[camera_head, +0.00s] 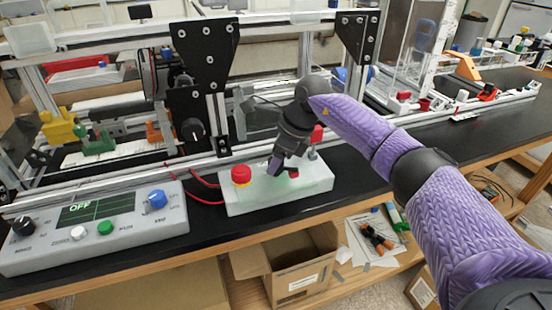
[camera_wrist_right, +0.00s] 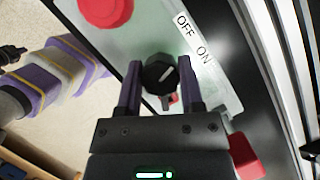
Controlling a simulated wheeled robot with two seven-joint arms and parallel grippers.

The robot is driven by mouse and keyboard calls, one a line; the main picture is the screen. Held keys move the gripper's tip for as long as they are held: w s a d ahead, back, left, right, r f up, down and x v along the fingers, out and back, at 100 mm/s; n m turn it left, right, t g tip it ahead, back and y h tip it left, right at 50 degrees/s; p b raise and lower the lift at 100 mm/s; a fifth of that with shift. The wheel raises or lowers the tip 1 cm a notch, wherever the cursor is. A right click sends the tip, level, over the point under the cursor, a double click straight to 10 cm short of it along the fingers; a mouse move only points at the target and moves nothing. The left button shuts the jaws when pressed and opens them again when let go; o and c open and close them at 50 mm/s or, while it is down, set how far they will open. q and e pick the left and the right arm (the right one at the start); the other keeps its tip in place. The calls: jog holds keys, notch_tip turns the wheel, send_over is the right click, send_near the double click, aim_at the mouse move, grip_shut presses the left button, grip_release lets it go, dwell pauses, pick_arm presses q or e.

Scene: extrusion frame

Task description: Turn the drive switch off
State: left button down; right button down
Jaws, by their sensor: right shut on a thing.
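The drive switch is a black round knob (camera_wrist_right: 160,75) with a short white mark, on a pale control box (camera_head: 295,192). A white label (camera_wrist_right: 195,42) beside it reads OFF and ON. The mark slants up and right towards the label; I cannot tell which word it points to. My right gripper (camera_head: 281,168) reaches down onto the box and hides the knob in the head view. In the right wrist view its two purple fingers (camera_wrist_right: 160,88) are shut on the knob, one on each side. My left gripper does not show.
A red mushroom button (camera_head: 241,174) stands on the same box, left of my gripper. A grey panel (camera_head: 100,226) with an OFF screen and knobs lies further left. The extrusion frame (camera_head: 205,60) rises behind. An open cardboard box (camera_head: 288,262) is below the bench edge.

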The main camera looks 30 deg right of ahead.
jog(key=shift+n+y+b, duration=0.3)
jog(key=shift+n, duration=0.6)
jog(key=shift+f+n+g+b, duration=0.1)
jog(key=shift+n+g+b, duration=0.45)
jog(key=shift+n, duration=0.55)
jog(key=shift+n+g+y+b, duration=0.3)
jog(key=shift+n+g+b, duration=0.15)
jog(key=shift+n, duration=0.45)
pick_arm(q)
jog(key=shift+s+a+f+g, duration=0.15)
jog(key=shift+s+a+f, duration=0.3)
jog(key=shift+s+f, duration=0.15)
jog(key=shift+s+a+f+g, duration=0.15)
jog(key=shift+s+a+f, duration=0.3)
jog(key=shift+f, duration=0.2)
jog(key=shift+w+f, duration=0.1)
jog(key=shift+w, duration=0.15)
pick_arm(e)
jog(key=shift+n, duration=0.3)
